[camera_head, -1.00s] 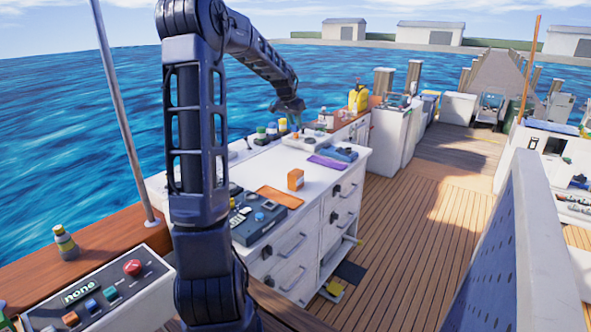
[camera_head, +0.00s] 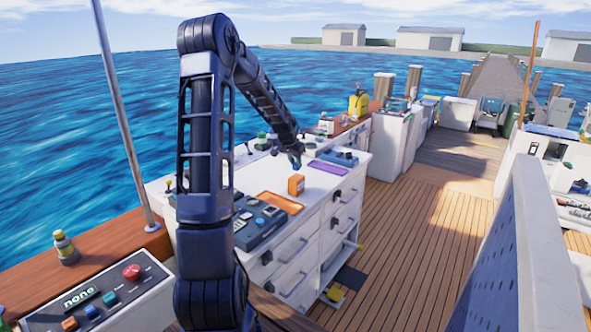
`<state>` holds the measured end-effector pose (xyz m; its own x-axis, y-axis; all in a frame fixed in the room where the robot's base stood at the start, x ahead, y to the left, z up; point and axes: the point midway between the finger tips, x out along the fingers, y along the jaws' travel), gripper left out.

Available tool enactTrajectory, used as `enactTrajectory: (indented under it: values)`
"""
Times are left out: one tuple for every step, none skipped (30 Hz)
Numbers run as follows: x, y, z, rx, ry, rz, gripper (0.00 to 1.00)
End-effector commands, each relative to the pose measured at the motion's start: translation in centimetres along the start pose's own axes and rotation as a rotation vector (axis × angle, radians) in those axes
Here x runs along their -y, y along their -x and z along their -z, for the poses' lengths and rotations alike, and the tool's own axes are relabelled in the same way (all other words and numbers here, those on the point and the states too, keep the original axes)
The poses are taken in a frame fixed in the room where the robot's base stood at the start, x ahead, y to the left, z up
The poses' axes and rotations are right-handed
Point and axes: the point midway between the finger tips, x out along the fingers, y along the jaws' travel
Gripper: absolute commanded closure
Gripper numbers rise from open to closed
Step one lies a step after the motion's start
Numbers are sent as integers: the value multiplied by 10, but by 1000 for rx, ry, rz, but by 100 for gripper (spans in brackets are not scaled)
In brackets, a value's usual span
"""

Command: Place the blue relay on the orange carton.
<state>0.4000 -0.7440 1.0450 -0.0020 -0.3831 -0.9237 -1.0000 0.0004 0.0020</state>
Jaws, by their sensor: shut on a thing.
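The orange carton (camera_head: 296,186) is a small upright box on the white cabinet top, near its front edge. My gripper (camera_head: 294,154) hangs from the arm just above the carton, with its tip pointing down. It is shut on the blue relay (camera_head: 296,163), which shows as a small blue bit at the tip. A small gap seems to lie between the relay and the carton's top. The fingers are too small to make out clearly, and the arm hides part of the cabinet top behind it.
An orange tray (camera_head: 280,202) lies left of the carton and a purple tray (camera_head: 328,169) to its right. A dark blue device with buttons (camera_head: 256,224) stands at the front left. Bottles and jars line the back. The white cabinet (camera_head: 318,243) has drawers in front.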

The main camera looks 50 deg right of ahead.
Motion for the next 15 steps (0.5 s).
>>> enactTrajectory:
  values:
    - [-1,-7,-3,3,0,-2,98]
    - [-1,-12,-5,3,0,-2,98]
    - [-1,-17,-7,3,0,-3,98]
    - [-1,-21,-9,3,0,-2,98]
    - [-1,-24,-10,2,0,-2,98]
    - [0,-28,-12,2,0,-1,98]
    - [0,-29,-12,2,0,-1,98]
    - [0,-30,-13,1,0,-1,98]
    - [0,-30,-13,1,0,0,98]
    - [0,-30,-13,1,0,0,98]
    - [0,-30,-12,0,0,0,98]
    - [0,-30,-12,0,0,0,98]
    - [0,-30,-12,0,0,0,98]
    - [0,-30,-12,0,0,0,98]
    - [0,-30,-13,0,0,0,98]
